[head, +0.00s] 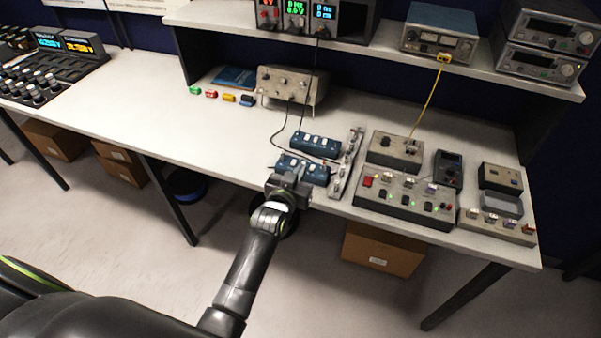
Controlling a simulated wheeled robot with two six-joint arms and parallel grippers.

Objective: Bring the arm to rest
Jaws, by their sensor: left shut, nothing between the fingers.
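My left arm reaches up from the bottom of the head view. Its gripper (293,175) is at the front edge of the white workbench (200,125). It is shut with nothing held, close in front of a blue switch box (317,174). I cannot tell whether the fingertips touch the box. The gripper hides part of that box's front left. My right gripper is not in view.
A second blue box (316,145), a grey strip of connectors (346,165) and a control panel (405,203) stand nearby. A shelf (385,50) carries instruments above. A yellow cable (429,100) hangs from it. The bench's left middle is clear. A cardboard box (380,250) lies below.

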